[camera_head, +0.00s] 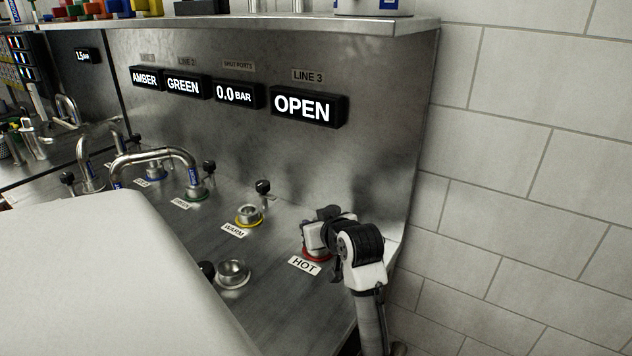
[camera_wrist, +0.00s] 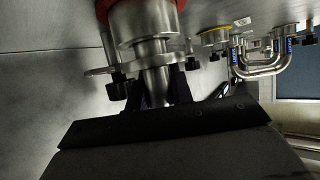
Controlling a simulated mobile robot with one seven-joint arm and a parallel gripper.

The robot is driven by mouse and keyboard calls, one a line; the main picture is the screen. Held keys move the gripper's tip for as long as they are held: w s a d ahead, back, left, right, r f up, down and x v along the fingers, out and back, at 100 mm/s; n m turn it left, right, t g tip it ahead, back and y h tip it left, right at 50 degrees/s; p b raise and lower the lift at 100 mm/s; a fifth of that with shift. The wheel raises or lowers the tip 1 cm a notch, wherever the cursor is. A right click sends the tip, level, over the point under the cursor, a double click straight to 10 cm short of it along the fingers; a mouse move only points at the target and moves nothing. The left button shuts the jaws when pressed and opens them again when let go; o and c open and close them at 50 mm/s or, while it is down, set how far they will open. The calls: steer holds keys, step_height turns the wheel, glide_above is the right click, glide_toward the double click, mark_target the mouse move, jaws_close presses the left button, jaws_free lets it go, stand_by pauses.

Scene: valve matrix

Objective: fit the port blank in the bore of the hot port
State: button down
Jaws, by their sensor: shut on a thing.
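The hot port is at the right of the bench in the head view. Its red ring (camera_head: 319,257) shows behind the HOT label, and my gripper (camera_head: 320,232) covers its top. In the wrist view the red ring (camera_wrist: 176,4) and the port's steel collar (camera_wrist: 146,20) are at the top. My gripper (camera_wrist: 160,98) is shut on the steel stem of the port blank (camera_wrist: 155,82), in line with the collar. A flat steel flange with a black knob (camera_wrist: 117,89) lies between collar and fingers. I cannot tell how deep the blank sits, as the bore is hidden.
The warm port (camera_head: 249,214) with a yellow ring and a black knob is left of the hot port. An empty steel cup (camera_head: 233,272) stands in front. Bent steel pipes (camera_head: 155,155) fill the left. The LINE 3 display (camera_head: 306,107) reads OPEN. A tiled wall (camera_head: 530,170) is at right.

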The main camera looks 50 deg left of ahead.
steer(key=shift+f+b, duration=0.3)
steer(key=shift+f, duration=0.35)
steer(key=c, duration=1.1)
jaws_free()
steer(key=shift+r, duration=0.1)
steer(key=shift+c, duration=0.2)
steer(key=shift+d, duration=0.1)
steer(key=b+v, duration=0.1)
steer(key=v, duration=1.2)
steer(key=shift+d+r, duration=0.15)
steer(key=shift+d, duration=0.05)
steer(key=shift+s+r, duration=0.1)
step_height(320, 180, up, 8)
steer(key=p, duration=0.7)
